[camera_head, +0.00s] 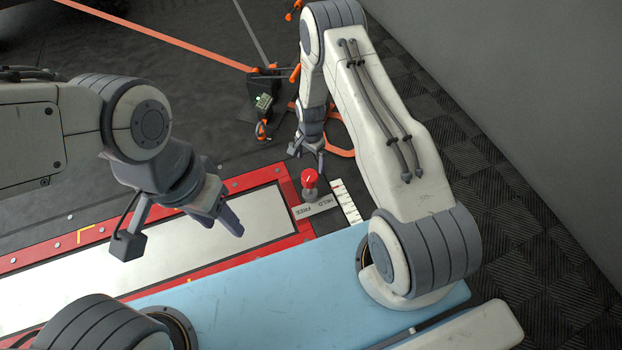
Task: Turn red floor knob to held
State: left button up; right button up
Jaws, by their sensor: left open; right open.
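The red floor knob (309,178) stands on a grey base at the right end of the red-framed plate. A label plate (318,206) reading HELD and FREE lies in front of it. The knob has a small light mark on top; I cannot tell which word it points to. My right gripper (311,160) is just behind the knob, pointing down and open; I cannot tell whether it touches the knob. My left gripper (222,222) is open and empty above the white plate, left of the knob.
A red frame (40,258) surrounds the white plate (160,245). A black box (264,88) with orange straps and a small green display stands behind. A white scale strip (345,201) lies right of the knob. A grey wall (530,90) rises at the right.

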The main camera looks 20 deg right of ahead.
aim_at(311, 175)
notch_tip(311, 175, down, 10)
jog(key=b, duration=0.4)
jog(key=shift+r, duration=0.2)
jog(key=c, duration=1.3)
